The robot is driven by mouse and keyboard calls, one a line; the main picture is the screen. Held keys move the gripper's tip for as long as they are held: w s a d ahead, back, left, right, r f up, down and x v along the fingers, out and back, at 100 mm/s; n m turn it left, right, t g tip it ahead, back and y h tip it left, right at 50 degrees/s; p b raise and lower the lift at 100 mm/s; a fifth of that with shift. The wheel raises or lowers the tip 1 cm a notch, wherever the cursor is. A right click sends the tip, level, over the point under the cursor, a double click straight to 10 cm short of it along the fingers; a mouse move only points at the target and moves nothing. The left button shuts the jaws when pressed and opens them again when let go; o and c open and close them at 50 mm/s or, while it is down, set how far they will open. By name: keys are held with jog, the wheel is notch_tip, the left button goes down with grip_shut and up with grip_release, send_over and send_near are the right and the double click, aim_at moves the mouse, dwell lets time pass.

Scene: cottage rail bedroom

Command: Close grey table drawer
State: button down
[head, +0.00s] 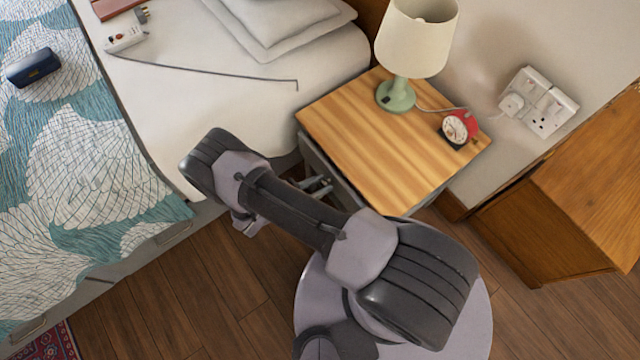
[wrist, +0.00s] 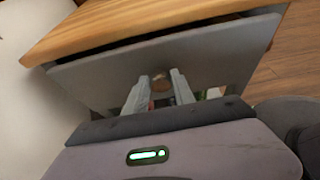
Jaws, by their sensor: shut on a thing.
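The bedside table has a striped wooden top (head: 385,135) and a grey drawer (wrist: 215,58), which also shows in the head view beside the table's front-left edge (head: 335,180). In the wrist view the drawer front stands out a little, with a dark gap beneath the tabletop. A round brownish knob (wrist: 183,92) sits at the middle of the drawer front. My gripper (wrist: 165,84) is at the drawer front with its fingers on either side of the knob, shut on it. In the head view my arm hides much of the drawer and most of my gripper (head: 318,184).
A lamp (head: 412,45) and a red alarm clock (head: 459,129) stand on the tabletop. The bed (head: 190,110) is close on the left. A wooden cabinet (head: 560,215) stands at the right, by a wall socket (head: 540,103). Wooden floor (head: 215,285) is clear in front.

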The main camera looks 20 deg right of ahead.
aim_at(331, 178)
dwell(0.8)
jog(key=d, duration=0.1)
jog(key=w+d+p, duration=0.1)
jog(key=d, duration=0.1)
jog(key=shift+d+r, duration=0.1)
jog(key=shift+d, duration=0.1)
jog(key=shift+w+d, duration=0.15)
jog(key=shift+d, duration=0.15)
jog(key=c, duration=1.1)
grip_release()
jog(key=shift+d, duration=0.2)
jog(key=shift+a, duration=0.1)
